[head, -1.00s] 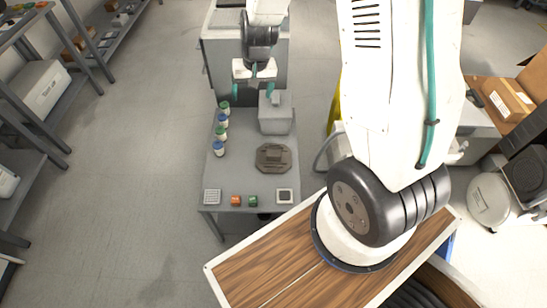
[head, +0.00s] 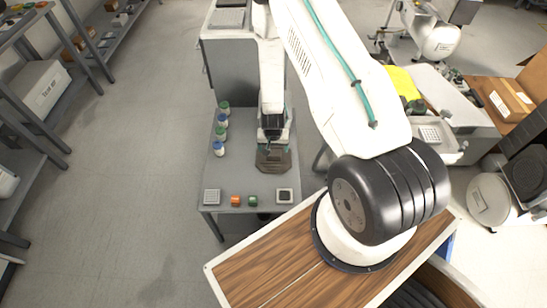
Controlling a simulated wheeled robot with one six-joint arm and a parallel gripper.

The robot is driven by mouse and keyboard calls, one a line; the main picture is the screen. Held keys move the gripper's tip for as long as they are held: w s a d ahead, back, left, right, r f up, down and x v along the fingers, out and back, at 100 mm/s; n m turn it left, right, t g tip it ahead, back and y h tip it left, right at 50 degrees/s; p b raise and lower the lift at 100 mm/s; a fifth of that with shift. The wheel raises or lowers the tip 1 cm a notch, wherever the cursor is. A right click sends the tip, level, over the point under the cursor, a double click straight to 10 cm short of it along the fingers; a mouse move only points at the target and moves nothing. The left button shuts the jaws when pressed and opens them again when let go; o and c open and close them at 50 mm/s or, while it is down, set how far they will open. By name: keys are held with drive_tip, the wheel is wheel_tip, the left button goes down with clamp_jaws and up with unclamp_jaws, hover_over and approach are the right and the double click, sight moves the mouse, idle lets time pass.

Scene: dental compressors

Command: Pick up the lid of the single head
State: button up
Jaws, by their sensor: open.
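A dark brown, roughly eight-sided part (head: 275,166) lies on the small grey table (head: 235,180). I cannot tell for sure whether it is the single head's lid. My gripper (head: 273,148) is open and points down over the far side of this part. Whether the fingers touch it is not clear. My arm and gripper hide the place where a grey block with a small raised top stood behind the brown part. Only a sliver of grey shows beside the gripper, too little to tell more.
Several small jars with green or blue lids (head: 220,135) stand in a row at the table's left. A grey grid tile (head: 212,197), an orange block (head: 236,201), a green block (head: 252,201) and a square frame (head: 285,196) line the front edge.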

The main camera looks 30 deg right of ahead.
sight(273, 152)
drive_tip(key=f, duration=0.5)
drive_tip(key=shift+w+d, duration=0.25)
drive_tip(key=shift+d, duration=0.05)
drive_tip(key=shift+r, duration=0.1)
drive_tip(key=c, duration=1.5)
drive_tip(key=shift+r, duration=0.1)
drive_tip(key=shift+c, duration=0.2)
